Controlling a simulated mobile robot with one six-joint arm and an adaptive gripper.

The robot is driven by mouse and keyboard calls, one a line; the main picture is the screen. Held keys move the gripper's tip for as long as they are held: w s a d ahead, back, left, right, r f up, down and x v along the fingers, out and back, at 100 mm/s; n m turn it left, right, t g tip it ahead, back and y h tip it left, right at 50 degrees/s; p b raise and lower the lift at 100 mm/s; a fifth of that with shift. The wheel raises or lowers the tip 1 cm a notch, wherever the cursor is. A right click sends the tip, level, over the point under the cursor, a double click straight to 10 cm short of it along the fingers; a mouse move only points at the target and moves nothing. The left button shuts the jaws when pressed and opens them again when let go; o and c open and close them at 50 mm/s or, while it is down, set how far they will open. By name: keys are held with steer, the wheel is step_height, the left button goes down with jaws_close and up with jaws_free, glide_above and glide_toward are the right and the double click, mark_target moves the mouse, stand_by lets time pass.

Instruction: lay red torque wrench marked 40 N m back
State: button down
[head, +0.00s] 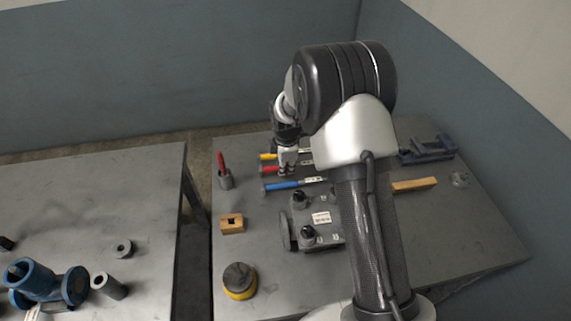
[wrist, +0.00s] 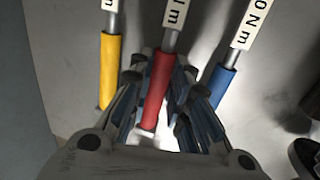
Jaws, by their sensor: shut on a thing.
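The red torque wrench shows its red handle (wrist: 160,85) in the wrist view and also in the head view (head: 267,169). My gripper (wrist: 161,62) has its fingers on both sides of the red handle and is shut on it. In the head view my gripper (head: 287,168) is low at the table's far left part. The wrench's white label is cut off at the top of the wrist view, and its number does not show. The wrench is level with its neighbours, at or close to the table top; I cannot tell whether it touches.
A yellow-handled wrench (wrist: 110,65) lies on the left and a blue-handled one (wrist: 222,88) on the right, both close to my fingers.

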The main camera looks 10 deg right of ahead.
steer(key=shift+f, duration=0.4)
steer(key=c, duration=1.4)
jaws_free()
steer(key=s+r+m, duration=0.1)
steer(key=s+r, duration=0.2)
steer(key=r, duration=0.4)
steer(key=s+d+r+m, duration=0.1)
steer(key=s+r+m, duration=0.15)
steer(key=r, duration=0.35)
steer(key=s+r+m, duration=0.1)
steer(key=s+r, duration=0.2)
steer(key=r, duration=0.4)
steer(key=s+r+m, duration=0.2)
steer(key=s+m, duration=0.2)
steer(key=s, duration=0.5)
steer(key=s+d+r+m+t, duration=0.1)
steer(key=s+r+m, duration=0.1)
steer(key=s+m, duration=0.3)
steer(key=s+d+r+m+t, duration=0.1)
steer(key=s+m, duration=0.3)
steer(key=s, duration=0.9)
steer(key=shift+d+r+m, duration=0.15)
steer(key=shift+r+m, duration=0.1)
steer(key=shift+r, duration=0.65)
